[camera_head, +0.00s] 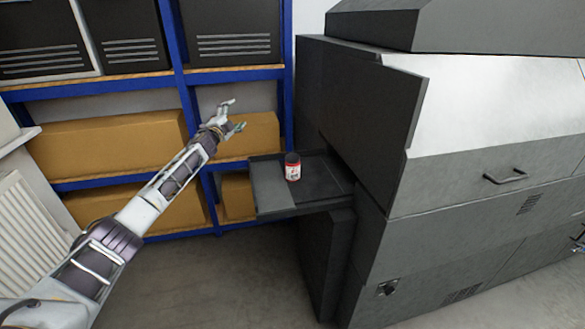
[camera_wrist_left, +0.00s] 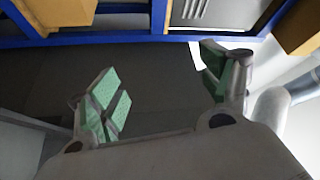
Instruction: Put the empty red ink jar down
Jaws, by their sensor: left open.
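The red ink jar (camera_head: 292,168) stands upright on the dark tray (camera_head: 270,199) that juts from the left side of the large grey machine. It has a dark top and a red and white body. My left gripper (camera_head: 234,114) is open and empty, up and to the left of the jar and apart from it. In the left wrist view its green-padded fingers (camera_wrist_left: 170,85) are spread with nothing between them. The jar does not show in that view. My right gripper is not clearly in view.
The grey machine (camera_head: 480,195) fills the right side. Blue shelving (camera_head: 187,100) with cardboard boxes (camera_head: 110,143) and dark bins (camera_head: 235,30) stands behind my left arm. A white radiator (camera_head: 35,222) is at far left. The floor (camera_head: 215,280) in front is clear.

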